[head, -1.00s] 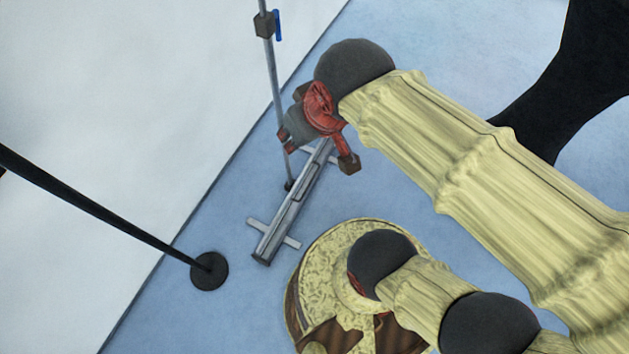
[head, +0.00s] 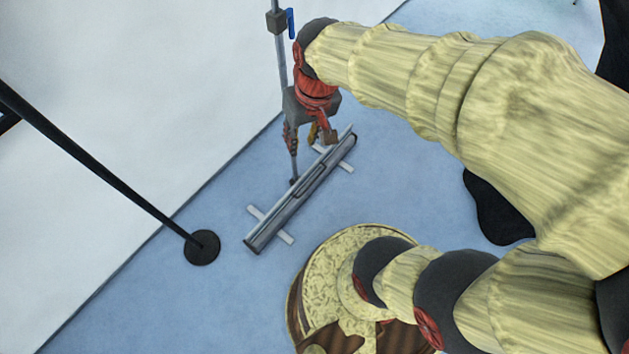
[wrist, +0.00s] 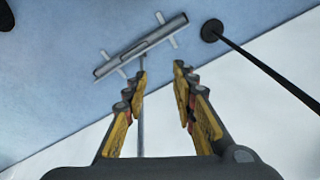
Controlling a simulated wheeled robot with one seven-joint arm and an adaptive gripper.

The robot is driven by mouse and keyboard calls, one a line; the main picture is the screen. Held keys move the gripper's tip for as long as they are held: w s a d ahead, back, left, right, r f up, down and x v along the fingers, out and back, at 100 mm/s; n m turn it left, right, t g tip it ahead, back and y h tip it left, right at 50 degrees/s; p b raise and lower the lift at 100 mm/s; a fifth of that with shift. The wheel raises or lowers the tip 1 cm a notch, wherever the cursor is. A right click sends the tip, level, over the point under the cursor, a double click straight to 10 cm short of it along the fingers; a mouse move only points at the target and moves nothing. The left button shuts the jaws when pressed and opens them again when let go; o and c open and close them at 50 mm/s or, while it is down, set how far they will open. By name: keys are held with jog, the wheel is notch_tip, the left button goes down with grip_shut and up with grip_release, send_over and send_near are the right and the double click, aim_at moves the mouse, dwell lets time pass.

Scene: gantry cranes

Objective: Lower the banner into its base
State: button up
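The silver banner base (head: 275,217) lies on the blue floor on white cross feet, with a narrow bar along its top. It also shows at the top of the wrist view (wrist: 150,42). A thin grey pole (head: 283,67) with a dark clamp and blue lever (head: 291,22) rises beside the base; its lower part shows in the wrist view (wrist: 141,135). My gripper (head: 311,138) hangs above the base, close to the pole, pointing down. In the wrist view its fingers (wrist: 160,72) are apart with nothing held between them. I cannot make out a raised banner sheet.
A black post on a round foot (head: 202,247) stands left of the base. A white surface (head: 130,90) borders the blue floor at left. A dark shape (head: 495,210) lies at right. Blue floor (head: 400,190) is clear right of the base.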

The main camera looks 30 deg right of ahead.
jog(key=w+f+m+g+y+p, duration=0.1)
jog(key=w+f+m+y, duration=0.1)
jog(key=w+f, duration=0.5)
jog(key=w+f+m+g+y, duration=0.15)
jog(key=w+f, duration=0.35)
jog(key=f, duration=0.5)
jog(key=m+t+h+p, duration=0.2)
jog(key=m+t+h, duration=0.15)
jog(key=m, duration=0.55)
send_near(313, 182)
jog(key=g, duration=0.1)
jog(key=shift+w+a+f+b, duration=0.1)
jog(key=shift+w+f+b, duration=0.45)
jog(key=shift+f, duration=0.7)
jog(key=shift+w+a+f+b, duration=0.1)
jog(key=shift+w+f+b, duration=0.15)
jog(key=shift+f+b, duration=0.8)
jog(key=shift+w+a+f+b, duration=0.1)
jog(key=shift+w+f+b, duration=0.35)
jog(key=shift+f, duration=1)
jog(key=shift+c, duration=0.4)
grip_shut()
jog(key=shift+s, duration=0.1)
